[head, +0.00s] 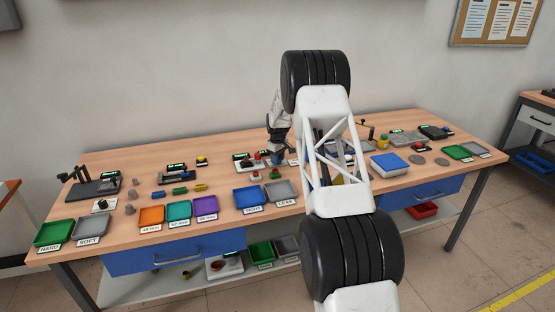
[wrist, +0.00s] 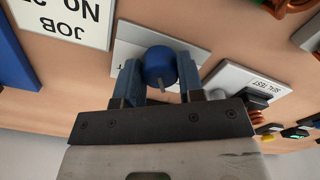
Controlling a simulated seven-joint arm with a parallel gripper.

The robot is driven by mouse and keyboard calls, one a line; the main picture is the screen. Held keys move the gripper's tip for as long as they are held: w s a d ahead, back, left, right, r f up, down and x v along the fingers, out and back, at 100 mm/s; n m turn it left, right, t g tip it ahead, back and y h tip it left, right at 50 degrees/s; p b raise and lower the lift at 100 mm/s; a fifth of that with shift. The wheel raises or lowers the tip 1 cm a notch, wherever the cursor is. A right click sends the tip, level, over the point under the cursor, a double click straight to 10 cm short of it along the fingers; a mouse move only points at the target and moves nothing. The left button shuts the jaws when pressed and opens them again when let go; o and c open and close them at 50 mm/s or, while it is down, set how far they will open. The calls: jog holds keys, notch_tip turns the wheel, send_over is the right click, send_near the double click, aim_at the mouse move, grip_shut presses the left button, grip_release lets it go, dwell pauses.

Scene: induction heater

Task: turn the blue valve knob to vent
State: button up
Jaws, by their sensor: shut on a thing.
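The blue valve knob (wrist: 160,66) is in the wrist view, a round blue cap with a small grey pointer on its near side. It stands over a white label plate (wrist: 130,48) whose lettering is mostly covered. My gripper (wrist: 158,75) is shut on the knob, with one blue-grey finger on each side of it. Which marking the pointer faces cannot be read. In the head view my gripper (head: 278,152) is low over the middle of the bench, and the knob there is too small and covered to make out clearly.
In the wrist view, a white plate with a dark part (wrist: 250,88) is close at right, and a job card (wrist: 70,18) lies at upper left. In the head view, blue (head: 250,208) and grey trays stand in front on the wooden bench (head: 225,160). My arm hides part of the bench.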

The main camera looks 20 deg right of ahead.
jog(key=m, duration=1.1)
jog(key=shift+m, duration=2.2)
jog(key=o, duration=0.9)
jog(key=shift+r, duration=0.15)
